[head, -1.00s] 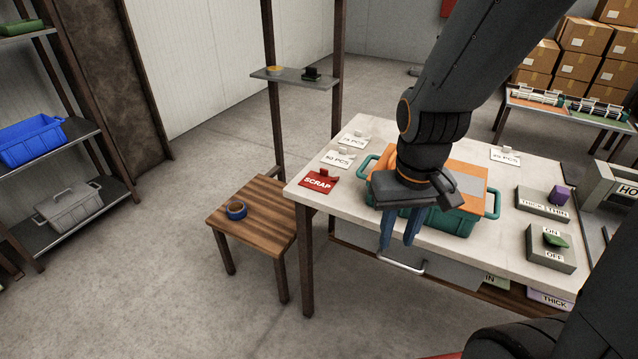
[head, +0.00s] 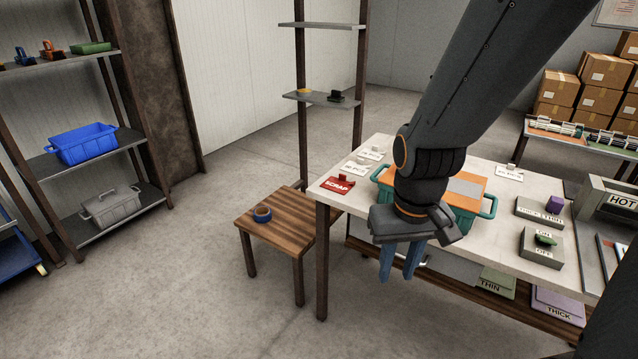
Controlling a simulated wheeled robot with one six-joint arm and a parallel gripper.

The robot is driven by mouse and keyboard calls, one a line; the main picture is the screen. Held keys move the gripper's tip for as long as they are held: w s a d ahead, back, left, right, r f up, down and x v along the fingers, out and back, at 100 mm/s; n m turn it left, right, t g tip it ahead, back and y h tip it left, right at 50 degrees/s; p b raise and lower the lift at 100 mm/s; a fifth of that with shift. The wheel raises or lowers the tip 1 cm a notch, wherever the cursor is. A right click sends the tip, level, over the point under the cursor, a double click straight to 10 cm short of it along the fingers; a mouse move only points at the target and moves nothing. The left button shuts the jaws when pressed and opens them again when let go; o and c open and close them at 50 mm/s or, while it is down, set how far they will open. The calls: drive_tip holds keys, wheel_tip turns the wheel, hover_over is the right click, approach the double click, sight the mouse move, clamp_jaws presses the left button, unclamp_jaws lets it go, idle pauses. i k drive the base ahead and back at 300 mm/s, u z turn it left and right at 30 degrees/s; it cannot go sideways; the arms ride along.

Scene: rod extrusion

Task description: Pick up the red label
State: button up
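The red label (head: 336,187), marked SCRAP, lies on the white table (head: 335,208) near its left front corner, with a small red grip block on top. My gripper (head: 399,276) points down in front of the table's front edge, to the right of the label and nearer to me. Its two blue fingers are apart with nothing seen between them. The gripper and arm hide part of a teal bin (head: 482,206) with an orange and grey top on the table.
White labels (head: 358,168) lie behind the red one. Switch boxes (head: 545,247) stand at the table's right. A shelf rack (head: 100,222) is far left; open floor lies in front.

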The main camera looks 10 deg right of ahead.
sight(339, 185)
drive_tip(key=u, duration=0.2)
drive_tip(key=i, duration=1.15)
drive_tip(key=z, duration=0.3)
